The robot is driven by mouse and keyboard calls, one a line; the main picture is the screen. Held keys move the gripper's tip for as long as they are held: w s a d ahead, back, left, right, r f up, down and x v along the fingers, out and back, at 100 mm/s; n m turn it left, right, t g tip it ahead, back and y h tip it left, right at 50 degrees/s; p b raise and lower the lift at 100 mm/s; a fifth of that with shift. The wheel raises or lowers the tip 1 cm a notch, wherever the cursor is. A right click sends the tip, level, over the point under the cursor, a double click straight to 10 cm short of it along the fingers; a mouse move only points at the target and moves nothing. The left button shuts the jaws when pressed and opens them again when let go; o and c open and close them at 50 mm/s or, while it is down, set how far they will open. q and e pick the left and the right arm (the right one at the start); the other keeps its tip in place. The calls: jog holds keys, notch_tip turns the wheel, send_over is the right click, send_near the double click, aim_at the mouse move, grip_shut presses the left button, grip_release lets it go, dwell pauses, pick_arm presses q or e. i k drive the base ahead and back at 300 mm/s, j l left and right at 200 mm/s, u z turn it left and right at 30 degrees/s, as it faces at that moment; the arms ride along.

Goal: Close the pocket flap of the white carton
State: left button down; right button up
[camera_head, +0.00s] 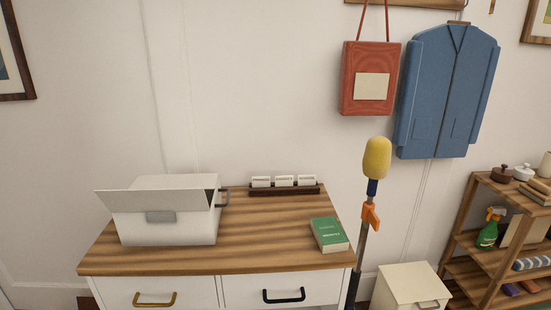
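The white carton (168,232) stands upright on the left part of the wooden cabinet top (265,240). A pale flap (150,201) along its front upper edge sticks outward and is open. It reaches past the carton's left side. A dark gap shows at the flap's right end. A small grey plate (160,217) is on the carton's front, and a dark handle (223,197) sits on its right side. The inside of the carton is hidden. Neither of my grippers is in view.
A dark holder with white cards (284,189) stands at the back and a green book (329,235) lies at right. A yellow-headed pole (377,158) rises beside the cabinet's right edge. The cabinet top between carton and book is clear.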

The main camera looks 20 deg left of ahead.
aim_at(184, 199)
jog(key=u, duration=1.45)
